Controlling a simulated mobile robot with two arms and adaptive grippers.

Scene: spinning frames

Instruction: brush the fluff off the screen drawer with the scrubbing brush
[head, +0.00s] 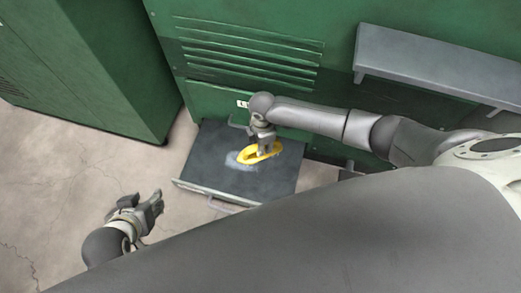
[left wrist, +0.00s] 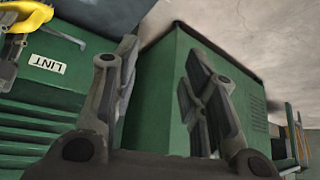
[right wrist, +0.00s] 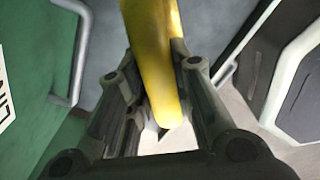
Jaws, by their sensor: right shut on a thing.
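The screen drawer (head: 210,140) is a dark flat tray pulled out low from the green machine. A pale grey patch of fluff (head: 232,161) lies near its middle. My right gripper (head: 266,148) is shut on the yellow scrubbing brush (head: 247,158), which is over the drawer at the right edge of the fluff. Whether it touches the screen I cannot tell. In the right wrist view the yellow brush (right wrist: 152,60) runs between the fingers; its bristles are hidden. My left gripper (head: 150,208) is open and empty, left of the drawer's front; its fingers stand apart in the left wrist view (left wrist: 160,85).
The green machine (head: 230,95) with vent slots stands behind the drawer; its label reads LINT (left wrist: 47,65). A grey shelf (head: 430,65) juts out at upper right. Another green cabinet (head: 90,60) stands at left. The cracked floor (head: 60,180) at left is clear.

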